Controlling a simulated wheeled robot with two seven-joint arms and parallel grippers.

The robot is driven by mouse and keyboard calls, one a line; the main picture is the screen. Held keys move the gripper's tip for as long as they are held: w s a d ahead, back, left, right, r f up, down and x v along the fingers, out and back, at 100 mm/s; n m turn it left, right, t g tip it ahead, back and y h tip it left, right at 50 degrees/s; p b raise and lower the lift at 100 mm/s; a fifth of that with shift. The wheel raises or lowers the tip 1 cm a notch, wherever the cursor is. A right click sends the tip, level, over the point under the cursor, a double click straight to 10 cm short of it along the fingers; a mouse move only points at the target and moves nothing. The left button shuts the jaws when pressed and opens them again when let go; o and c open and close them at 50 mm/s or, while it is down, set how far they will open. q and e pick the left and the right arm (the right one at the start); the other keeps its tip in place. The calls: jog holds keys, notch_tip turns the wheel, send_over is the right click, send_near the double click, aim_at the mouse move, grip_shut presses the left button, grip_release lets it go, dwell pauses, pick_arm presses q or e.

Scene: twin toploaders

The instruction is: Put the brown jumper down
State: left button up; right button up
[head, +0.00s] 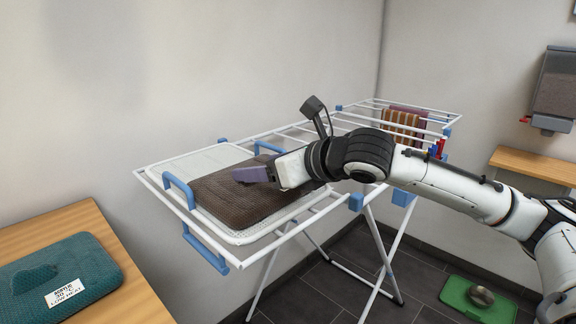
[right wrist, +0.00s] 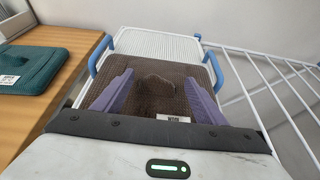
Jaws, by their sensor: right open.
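The brown jumper (head: 237,199) lies flat and folded on a white mesh panel (head: 166,165) at the near left end of the drying rack. My right gripper (head: 254,174) is just above the jumper. In the right wrist view its purple fingers stand wide apart over the brown jumper (right wrist: 138,77), with a raised fold of it between them. The gripper is open; I cannot tell whether the fingers touch the cloth. A small white label shows near the right finger. My left gripper is not in view.
A teal folded jumper (head: 62,274) with a white label lies on a wooden counter (head: 128,281) at the left. The rack's white bars (head: 290,133) run to the back, where striped cloths (head: 400,122) hang. A green tray (head: 478,299) is on the floor.

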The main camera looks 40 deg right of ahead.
aim_at(280, 191)
jog(key=b+v, duration=0.1)
jog(key=b, duration=0.1)
jog(key=b+v, duration=0.2)
jog(key=b, duration=0.1)
jog(key=b+v, duration=0.1)
jog(key=b, duration=0.2)
jog(key=shift+s+f, duration=0.15)
jog(key=shift+s, duration=0.35)
jog(key=b+v, duration=0.3)
jog(key=shift+a+r, duration=0.1)
jog(key=shift+r, duration=0.3)
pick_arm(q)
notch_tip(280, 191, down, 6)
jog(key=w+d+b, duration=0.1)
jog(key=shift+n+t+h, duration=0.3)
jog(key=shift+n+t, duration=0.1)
pick_arm(e)
jog(key=shift+v, duration=1.05)
